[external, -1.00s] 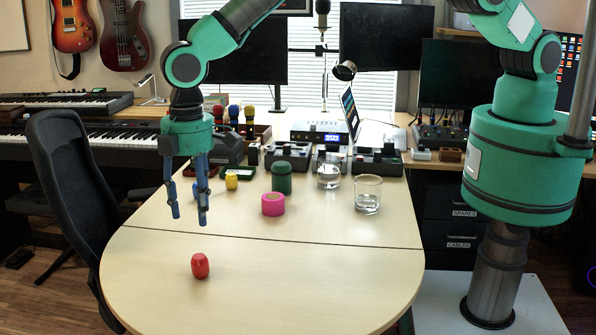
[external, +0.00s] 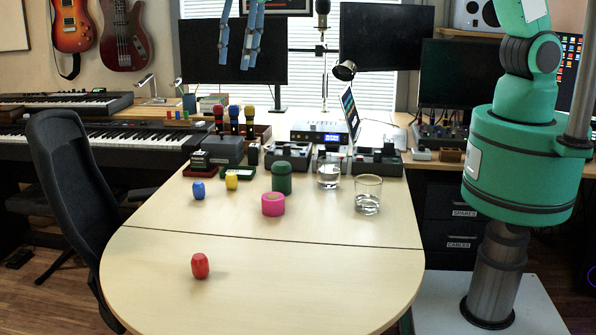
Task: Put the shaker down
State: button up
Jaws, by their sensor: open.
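A small red egg-shaped shaker (external: 200,265) rests on the near left part of the wooden table (external: 330,285). A blue shaker (external: 198,190) and a yellow one (external: 231,181) stand farther back on the left. My gripper (external: 248,66) is high above the table at the top of the view, fingers down. It is open with nothing between its fingers, well away from all the shakers. The upper part of my gripper is cut off by the frame edge.
A pink roll (external: 273,204), a dark green cylinder (external: 282,177) and two glasses, one (external: 368,194) nearer the right edge, stand mid-table. Pedals and boxes line the back. A black chair (external: 80,190) is at the left. The table's front is mostly clear.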

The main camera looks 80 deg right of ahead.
jog(key=s+d+r+m+t, duration=0.2)
jog(key=s+d+r+m, duration=0.1)
jog(key=s+d+r, duration=1.45)
jog(key=s+d+f+m+t, duration=0.1)
jog(key=s+d, duration=0.3)
jog(key=s, duration=0.8)
jog(key=s+d+f+m, duration=0.2)
jog(key=s+d, duration=0.2)
jog(key=s, duration=0.9)
jog(key=shift+s+d+t+h, duration=0.15)
jog(key=shift+d+t+h, duration=0.15)
jog(key=shift+t, duration=0.1)
jog(key=shift+f, duration=0.1)
notch_tip(320, 180, down, 2)
jog(key=shift+f+b, duration=0.15)
jog(key=shift+b, duration=1.05)
jog(key=shift+o, duration=0.6)
